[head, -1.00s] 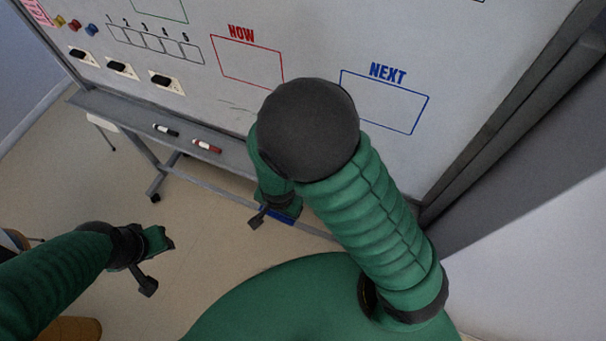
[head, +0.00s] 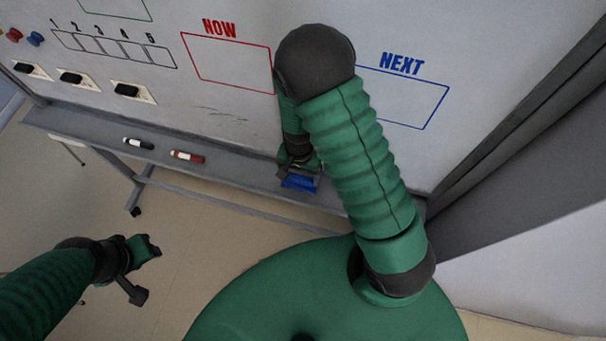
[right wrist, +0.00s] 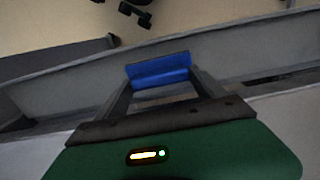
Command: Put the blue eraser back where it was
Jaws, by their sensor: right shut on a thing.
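My right gripper (head: 298,172) is shut on the blue eraser (head: 299,183) at the right part of the grey tray (head: 235,172) under the whiteboard. In the right wrist view the eraser (right wrist: 158,68) sits between the two fingertips, over the tray. I cannot tell whether it touches the tray. My right forearm hides part of the board and tray. My left gripper (head: 147,271) is open and empty, low at the left, away from the board.
A black marker (head: 138,143) and a red marker (head: 187,156) lie on the tray left of the eraser. The whiteboard (head: 225,110) has a red NOW box, a blue NEXT box and numbered boxes. Three dark switches (head: 127,91) and coloured pins (head: 36,39) are at its left.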

